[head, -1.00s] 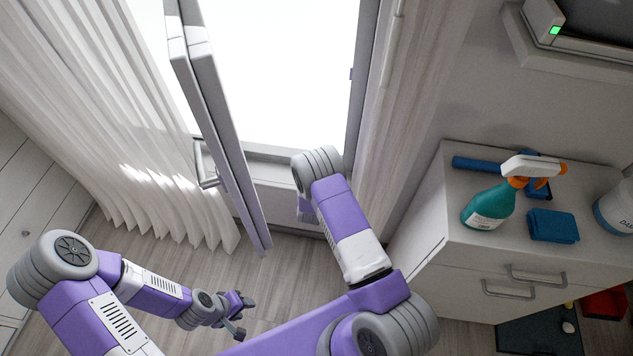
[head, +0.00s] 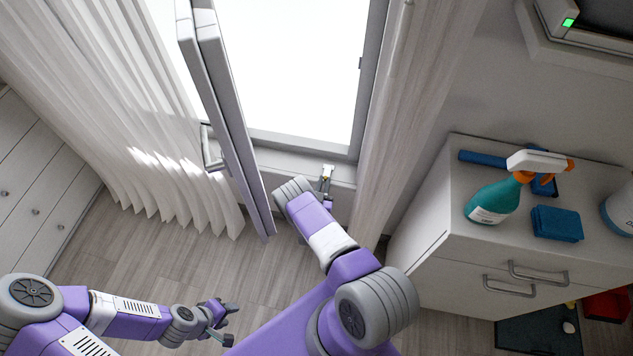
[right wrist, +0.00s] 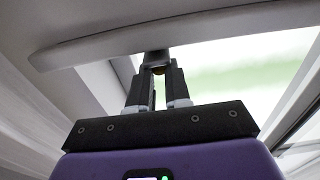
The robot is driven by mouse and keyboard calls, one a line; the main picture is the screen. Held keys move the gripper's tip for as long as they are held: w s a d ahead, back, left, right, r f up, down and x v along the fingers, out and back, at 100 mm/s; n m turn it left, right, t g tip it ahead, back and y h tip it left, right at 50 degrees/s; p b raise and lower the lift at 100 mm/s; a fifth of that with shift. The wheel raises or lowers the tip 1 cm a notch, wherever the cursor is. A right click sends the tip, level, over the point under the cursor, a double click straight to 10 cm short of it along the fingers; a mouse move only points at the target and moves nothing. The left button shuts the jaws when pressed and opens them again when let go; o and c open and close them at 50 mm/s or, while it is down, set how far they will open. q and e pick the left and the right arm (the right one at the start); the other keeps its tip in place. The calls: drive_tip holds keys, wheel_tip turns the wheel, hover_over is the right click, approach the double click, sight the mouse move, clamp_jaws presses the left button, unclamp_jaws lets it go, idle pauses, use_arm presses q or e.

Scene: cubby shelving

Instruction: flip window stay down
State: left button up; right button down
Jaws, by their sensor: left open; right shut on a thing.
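The open window sash (head: 228,120) stands swung into the room, with its handle (head: 208,150) on the left side. A small metal piece with a yellowish spot, which looks like the window stay (head: 327,172), shows at the sill beyond my right wrist. My right gripper (right wrist: 156,70) is shut on a small dark end of it, just below a pale bar (right wrist: 180,32) in the right wrist view. Its fingers are mostly hidden or too small to make out in the head view. My left gripper (head: 228,322) is open and empty, low over the floor at the left.
White curtains (head: 165,150) hang on both sides of the window. The floor (head: 130,260) at the left is clear.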

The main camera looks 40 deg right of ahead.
drive_tip(key=shift+w, duration=0.1)
drive_tip(key=c, duration=1.1)
unclamp_jaws()
drive_tip(key=shift+d, duration=0.1)
drive_tip(key=p+v, duration=0.2)
drive_tip(key=v, duration=0.5)
drive_tip(key=shift+a, duration=0.25)
